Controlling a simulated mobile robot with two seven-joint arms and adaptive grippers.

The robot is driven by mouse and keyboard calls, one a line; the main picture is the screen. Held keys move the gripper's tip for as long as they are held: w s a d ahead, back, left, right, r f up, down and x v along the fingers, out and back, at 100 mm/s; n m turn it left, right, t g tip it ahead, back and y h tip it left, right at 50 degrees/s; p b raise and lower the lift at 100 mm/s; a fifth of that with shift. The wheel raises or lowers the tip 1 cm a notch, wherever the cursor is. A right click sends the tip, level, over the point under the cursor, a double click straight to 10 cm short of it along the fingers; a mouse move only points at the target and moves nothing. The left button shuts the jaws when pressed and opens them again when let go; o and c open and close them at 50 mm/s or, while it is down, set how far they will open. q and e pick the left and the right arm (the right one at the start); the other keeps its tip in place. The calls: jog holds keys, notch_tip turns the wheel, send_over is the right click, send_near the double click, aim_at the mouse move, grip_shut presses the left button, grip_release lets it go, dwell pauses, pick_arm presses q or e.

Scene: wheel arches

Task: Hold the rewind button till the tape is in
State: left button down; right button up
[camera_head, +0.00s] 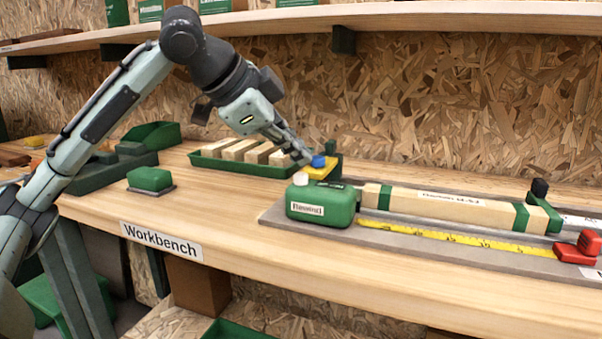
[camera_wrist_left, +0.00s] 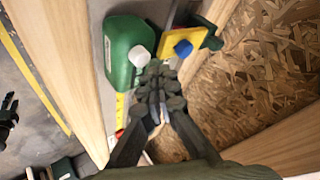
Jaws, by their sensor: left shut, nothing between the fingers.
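The green tape case (camera_head: 322,205) lies on a grey board on the workbench; a white round button (camera_head: 300,179) stands on its top. Behind it is a yellow block (camera_head: 318,170) with a blue button (camera_head: 318,161). Which button is the rewind one is not marked. The yellow tape (camera_head: 455,240) lies pulled out to the right, to a red end piece (camera_head: 577,250). My left gripper (camera_head: 303,157) is shut and empty, close by the blue button; contact cannot be told. In the left wrist view its fingertips (camera_wrist_left: 156,75) are beside the white button (camera_wrist_left: 139,56) and blue button (camera_wrist_left: 183,48).
A wooden bar (camera_head: 440,205) with green bands lies behind the tape. A green tray (camera_head: 212,165) of wood blocks stands behind left, and a green-topped block (camera_head: 150,181) left of it. The front of the bench (camera_head: 240,240) is clear. A shelf (camera_head: 420,12) runs above.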

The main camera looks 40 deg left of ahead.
aim_at(297, 174)
pick_arm(q)
jog(key=shift+f, duration=0.1)
jog(key=shift+f, duration=0.3)
jog(key=shift+f+b, duration=0.5)
jog(key=shift+f, duration=0.1)
dwell(0.6)
jog(key=shift+r, duration=0.1)
jog(key=shift+r+p, duration=0.9)
jog(key=shift+p, duration=0.25)
notch_tip(297, 174, up, 3)
jog(key=p, duration=0.2)
jog(key=shift+f+p, duration=0.2)
jog(key=shift+p, duration=0.2)
jog(key=shift+r, duration=0.3)
jog(key=shift+r+p, duration=0.55)
jog(key=shift+r, duration=0.35)
